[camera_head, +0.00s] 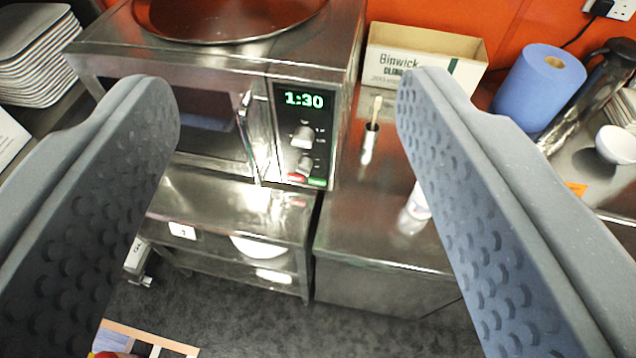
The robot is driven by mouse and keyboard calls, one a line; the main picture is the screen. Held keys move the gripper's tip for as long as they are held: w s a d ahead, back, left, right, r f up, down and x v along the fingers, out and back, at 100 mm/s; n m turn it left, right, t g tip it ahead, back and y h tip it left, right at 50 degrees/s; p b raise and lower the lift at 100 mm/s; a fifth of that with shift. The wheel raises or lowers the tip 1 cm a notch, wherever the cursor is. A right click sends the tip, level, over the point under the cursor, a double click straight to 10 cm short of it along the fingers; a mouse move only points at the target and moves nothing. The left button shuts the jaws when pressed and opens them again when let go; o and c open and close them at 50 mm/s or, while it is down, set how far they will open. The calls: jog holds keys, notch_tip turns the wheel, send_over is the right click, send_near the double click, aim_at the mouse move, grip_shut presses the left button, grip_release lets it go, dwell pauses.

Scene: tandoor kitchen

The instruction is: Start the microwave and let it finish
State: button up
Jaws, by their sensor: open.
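The steel microwave (340,60) stands on a steel shelf unit at the upper left to centre. Its door (205,115) looks shut, with a bright vertical handle (256,135) on the door's right side. The control panel (288,110) shows 1:30 in green digits, with two knobs below and a red button (297,178) and a green button (317,182) at the bottom. My gripper (285,90) is open and empty. Its two grey fingers frame the view, and the panel shows between them. The left finger hides part of the door.
A round steel tray (230,20) lies on the microwave. Right of it, a steel counter (370,225) holds a cardboard box (425,55), a blue paper roll (540,90) and a steel flask (590,95). Stacked plates (35,60) stand at the left. Below is dark floor.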

grip_shut()
dwell(1.6)
